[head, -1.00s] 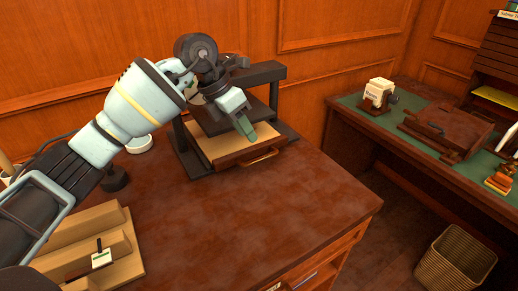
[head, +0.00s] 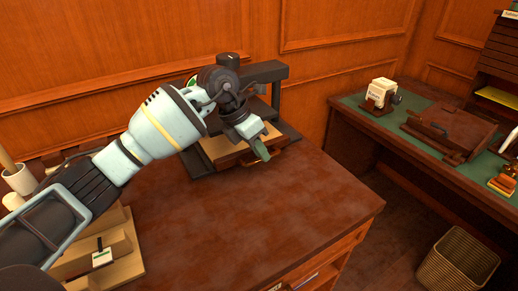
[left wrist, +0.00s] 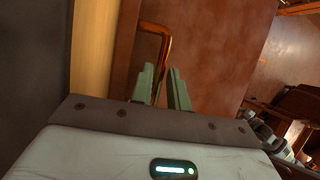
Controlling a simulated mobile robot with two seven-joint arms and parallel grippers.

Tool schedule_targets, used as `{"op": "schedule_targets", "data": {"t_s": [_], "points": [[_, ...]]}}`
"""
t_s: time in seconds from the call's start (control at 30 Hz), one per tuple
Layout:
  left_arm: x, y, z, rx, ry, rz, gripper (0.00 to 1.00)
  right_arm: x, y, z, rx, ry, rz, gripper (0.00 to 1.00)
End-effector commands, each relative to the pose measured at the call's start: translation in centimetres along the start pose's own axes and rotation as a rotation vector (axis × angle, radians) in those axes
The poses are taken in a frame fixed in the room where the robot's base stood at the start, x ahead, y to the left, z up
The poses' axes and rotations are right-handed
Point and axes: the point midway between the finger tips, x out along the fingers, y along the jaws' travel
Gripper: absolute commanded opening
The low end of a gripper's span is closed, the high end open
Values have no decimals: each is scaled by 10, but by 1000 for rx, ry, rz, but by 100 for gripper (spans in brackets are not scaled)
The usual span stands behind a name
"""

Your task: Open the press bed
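The press (head: 264,72) is a dark frame on the wooden table, with a pale-topped bed (head: 219,147) low inside it. The bed has a brown front and a copper-coloured handle, mostly hidden behind my gripper in the head view. My left gripper (head: 261,151) is at the bed's front, over the handle. In the left wrist view its two green fingers (left wrist: 164,88) are a little apart, and the handle (left wrist: 163,45) runs down to the gap between them. I cannot tell whether they touch it. My right gripper is not in view.
A wooden rack (head: 122,262) stands at the table's front left, and white cups (head: 20,180) at the far left. The table's middle and right are clear. A green-topped desk (head: 420,142) stands to the right, with a basket (head: 457,262) on the floor.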

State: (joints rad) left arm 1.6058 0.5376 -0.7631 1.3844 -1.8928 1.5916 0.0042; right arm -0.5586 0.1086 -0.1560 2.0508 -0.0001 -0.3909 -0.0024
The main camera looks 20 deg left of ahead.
Motion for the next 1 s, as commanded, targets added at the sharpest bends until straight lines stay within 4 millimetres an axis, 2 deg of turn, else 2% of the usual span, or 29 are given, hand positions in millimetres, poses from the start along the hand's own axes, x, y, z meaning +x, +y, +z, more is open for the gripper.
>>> {"op": "schedule_targets", "data": {"t_s": [0.03, 0.1, 0.13, 0.43, 0.57, 0.77, 1.0], "points": [[0, 0, 0, 0, 0, 0, 10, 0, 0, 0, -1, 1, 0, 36], [0, 0, 0, 0, 0, 0, 1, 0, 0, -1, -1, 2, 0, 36], [0, 0, 0, 0, 0, 0, 0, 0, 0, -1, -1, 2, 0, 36], [0, -1, 0, 1, 0, 0, 0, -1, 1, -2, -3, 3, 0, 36], [0, -10, -1, 4, 1, 0, 0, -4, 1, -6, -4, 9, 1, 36], [4, -49, -3, 8, -1, 0, 0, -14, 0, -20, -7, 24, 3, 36], [15, -112, -8, 8, -2, -1, 0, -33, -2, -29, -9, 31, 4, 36]]}}
